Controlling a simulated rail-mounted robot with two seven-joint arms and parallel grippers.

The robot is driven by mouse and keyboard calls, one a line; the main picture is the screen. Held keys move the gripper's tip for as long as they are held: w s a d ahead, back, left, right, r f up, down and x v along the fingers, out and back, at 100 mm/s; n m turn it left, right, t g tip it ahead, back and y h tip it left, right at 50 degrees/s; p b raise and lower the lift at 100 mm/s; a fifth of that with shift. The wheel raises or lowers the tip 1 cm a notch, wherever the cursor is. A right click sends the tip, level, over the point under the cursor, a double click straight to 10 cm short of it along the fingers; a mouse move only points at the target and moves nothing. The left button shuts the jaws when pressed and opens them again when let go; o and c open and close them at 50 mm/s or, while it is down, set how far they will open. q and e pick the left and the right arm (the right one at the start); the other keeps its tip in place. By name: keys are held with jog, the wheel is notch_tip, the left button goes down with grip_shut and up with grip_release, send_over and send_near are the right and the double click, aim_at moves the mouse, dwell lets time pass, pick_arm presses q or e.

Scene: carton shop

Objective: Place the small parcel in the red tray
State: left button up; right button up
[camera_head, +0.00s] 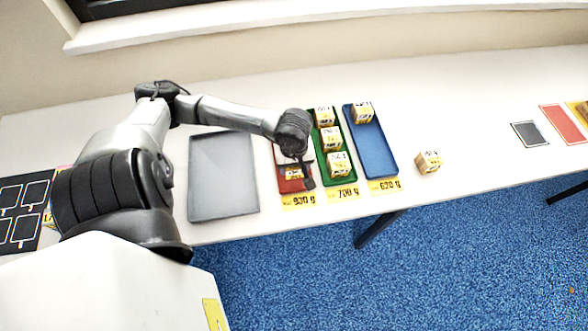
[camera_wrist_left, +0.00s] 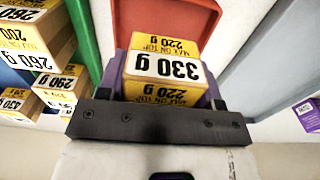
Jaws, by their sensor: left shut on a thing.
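My left gripper (camera_head: 302,178) is over the near part of the red tray (camera_head: 283,155) in the head view. It is shut on a small yellow and white parcel, which the left wrist view shows between the fingers (camera_wrist_left: 163,75). The parcel's printing includes "330 g". The red tray also shows beyond the parcel in the left wrist view (camera_wrist_left: 165,16), and its visible part there is bare. In the head view my arm and gripper hide much of the tray and the parcel. I cannot tell whether the parcel touches the tray floor. My right gripper is not in view.
The green tray (camera_head: 341,181) beside it holds three parcels. The blue tray (camera_head: 378,150) holds one parcel at its far end. Another parcel (camera_head: 428,161) stands on the table to the right. An empty grey tray (camera_head: 222,175) lies left.

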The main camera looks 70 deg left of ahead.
aim_at(294, 171)
pick_arm(q)
notch_tip(294, 171, down, 4)
jog(key=shift+r+p, duration=0.15)
jog(key=shift+p, duration=0.2)
jog(key=shift+f, duration=0.25)
jog(key=o, duration=0.8)
jog(key=shift+o, duration=0.2)
jog(key=shift+r, duration=0.2)
notch_tip(294, 171, up, 10)
jog(key=shift+r+b, duration=0.15)
jog(key=shift+b, duration=0.55)
jog(key=shift+r, duration=0.8)
